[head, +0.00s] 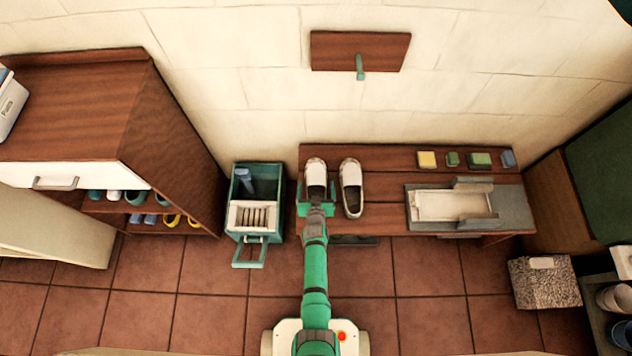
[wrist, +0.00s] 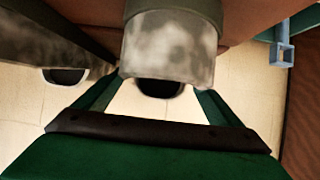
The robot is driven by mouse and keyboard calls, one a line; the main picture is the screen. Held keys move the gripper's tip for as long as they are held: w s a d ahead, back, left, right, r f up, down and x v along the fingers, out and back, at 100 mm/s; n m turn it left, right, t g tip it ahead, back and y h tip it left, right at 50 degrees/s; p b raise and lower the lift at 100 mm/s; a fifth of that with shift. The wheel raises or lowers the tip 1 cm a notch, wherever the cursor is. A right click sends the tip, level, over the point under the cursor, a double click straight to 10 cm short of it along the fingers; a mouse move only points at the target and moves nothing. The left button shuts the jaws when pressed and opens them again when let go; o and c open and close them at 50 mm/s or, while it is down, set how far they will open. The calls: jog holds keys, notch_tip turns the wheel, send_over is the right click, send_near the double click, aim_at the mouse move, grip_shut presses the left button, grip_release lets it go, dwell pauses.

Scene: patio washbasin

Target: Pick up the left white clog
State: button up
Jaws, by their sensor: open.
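The left white clog (head: 316,173) stands on the brown wooden bench, its toe towards the wall. My gripper (head: 317,198) is at its near end, with green jaw parts showing on both sides of the clog. In the wrist view the clog (wrist: 170,48) fills the upper middle, grey-white with a dark opening, between my open gripper's (wrist: 158,92) two green fingers. The fingertips are hidden, and I cannot tell whether they touch the clog. The right white clog (head: 351,186) stands close beside it on the right. It shows at the left of the wrist view (wrist: 50,54).
On the bench (head: 390,187), a grey tray-like stand (head: 422,222) and several small coloured blocks (head: 427,159) sit to the right. A teal bin (head: 254,175) stands left of the bench, near a wooden shoe cabinet (head: 92,95). A wall board with a teal hook (head: 360,67) is above.

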jog(key=c, duration=1.2)
jog(key=shift+c, duration=0.4)
jog(key=shift+r, duration=0.15)
